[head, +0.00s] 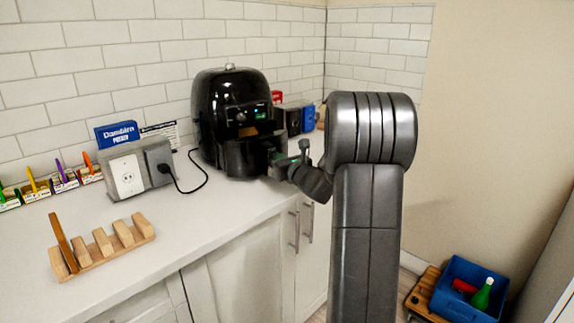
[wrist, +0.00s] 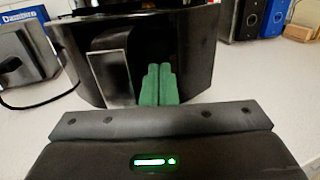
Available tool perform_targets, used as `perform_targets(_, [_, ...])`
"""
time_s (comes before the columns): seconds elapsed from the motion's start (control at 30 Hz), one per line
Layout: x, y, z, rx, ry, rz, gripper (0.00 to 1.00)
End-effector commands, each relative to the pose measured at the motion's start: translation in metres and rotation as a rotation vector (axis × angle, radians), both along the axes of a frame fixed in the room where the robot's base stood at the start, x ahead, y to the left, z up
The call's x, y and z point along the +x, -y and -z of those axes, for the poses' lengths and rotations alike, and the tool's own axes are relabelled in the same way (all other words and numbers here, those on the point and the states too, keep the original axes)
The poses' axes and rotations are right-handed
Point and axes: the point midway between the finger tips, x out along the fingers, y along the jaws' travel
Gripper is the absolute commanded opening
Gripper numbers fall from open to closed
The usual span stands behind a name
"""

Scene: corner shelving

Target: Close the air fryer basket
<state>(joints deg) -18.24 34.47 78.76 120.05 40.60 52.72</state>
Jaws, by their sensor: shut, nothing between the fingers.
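The black air fryer (head: 230,105) stands on the white counter against the tiled wall. Its basket (head: 245,157) shows at the lower front and appears pulled partly out, with a dark gap above it. In the wrist view the basket (wrist: 195,60) fills the upper middle, with its handle (wrist: 112,75) standing out on the left. My gripper (head: 285,160) is at the basket's front. Its green fingers (wrist: 158,85) are together and empty, just right of the handle and close to the basket front. Whether they touch it cannot be told.
A grey outlet box (head: 140,170) with a plugged-in cord stands left of the fryer. A wooden rack (head: 103,245) sits on the near counter. Black and blue boxes (head: 300,118) stand right of the fryer. A blue crate (head: 468,290) is on the floor at right.

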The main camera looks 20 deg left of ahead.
Motion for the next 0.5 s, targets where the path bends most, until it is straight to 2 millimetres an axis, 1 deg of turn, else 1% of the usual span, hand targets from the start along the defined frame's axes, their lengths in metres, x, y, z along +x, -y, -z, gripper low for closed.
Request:
perform_targets(0.03, [0.006, -0.009, 0.0, 0.0, 0.001, -0.003, 0.0])
perform_targets(0.2, [0.025, -0.034, 0.0, 0.0, 0.0, -0.002, 0.0])
perform_targets(0.4, [0.044, -0.059, -0.001, 0.0, 0.0, -0.002, 0.0])
perform_targets(0.5, [0.051, -0.067, -0.001, 0.0, 0.0, -0.001, 0.0])
